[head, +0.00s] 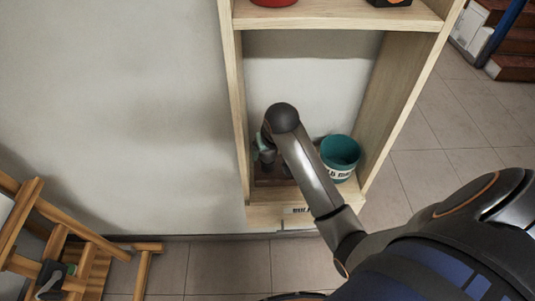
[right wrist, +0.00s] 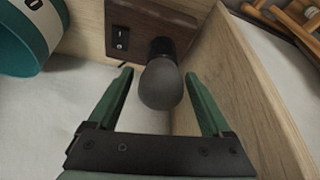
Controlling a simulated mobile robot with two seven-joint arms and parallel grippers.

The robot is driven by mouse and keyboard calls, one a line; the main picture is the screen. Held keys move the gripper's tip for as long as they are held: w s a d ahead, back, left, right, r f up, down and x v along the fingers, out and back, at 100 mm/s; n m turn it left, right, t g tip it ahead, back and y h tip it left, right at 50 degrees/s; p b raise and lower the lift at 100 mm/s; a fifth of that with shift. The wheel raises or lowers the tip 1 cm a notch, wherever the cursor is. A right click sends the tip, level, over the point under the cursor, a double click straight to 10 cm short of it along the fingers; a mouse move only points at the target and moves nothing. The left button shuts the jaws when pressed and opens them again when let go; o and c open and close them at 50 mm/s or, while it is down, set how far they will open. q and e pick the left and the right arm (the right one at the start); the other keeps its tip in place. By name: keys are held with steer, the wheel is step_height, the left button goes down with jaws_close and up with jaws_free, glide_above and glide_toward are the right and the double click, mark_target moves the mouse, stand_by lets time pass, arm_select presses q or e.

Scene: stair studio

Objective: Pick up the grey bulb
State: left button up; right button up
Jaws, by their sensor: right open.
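The grey bulb (right wrist: 160,86) is round and dull, set in a dark socket (right wrist: 162,47) on a brown wooden block (right wrist: 135,35) with a black switch (right wrist: 121,38). In the right wrist view my right gripper (right wrist: 159,74) is open, with one green finger on each side of the bulb and gaps between. In the head view my right gripper (head: 264,150) is at the block (head: 271,175) on the lower shelf, and my arm hides the bulb. My left gripper is in neither view.
A teal pot (head: 340,156) with a white label stands right of the block in the wooden shelf unit (head: 236,110). The unit's side wall (right wrist: 240,100) is close beside my right finger. An upper shelf (head: 330,17) is above. A wooden frame (head: 75,232) stands at lower left.

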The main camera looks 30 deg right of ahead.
steer(key=x, duration=0.4)
steer(key=shift+w, duration=0.3)
steer(key=shift+r, duration=0.1)
steer(key=c, duration=1.1)
steer(key=shift+c, duration=0.2)
steer(key=shift+r, duration=0.15)
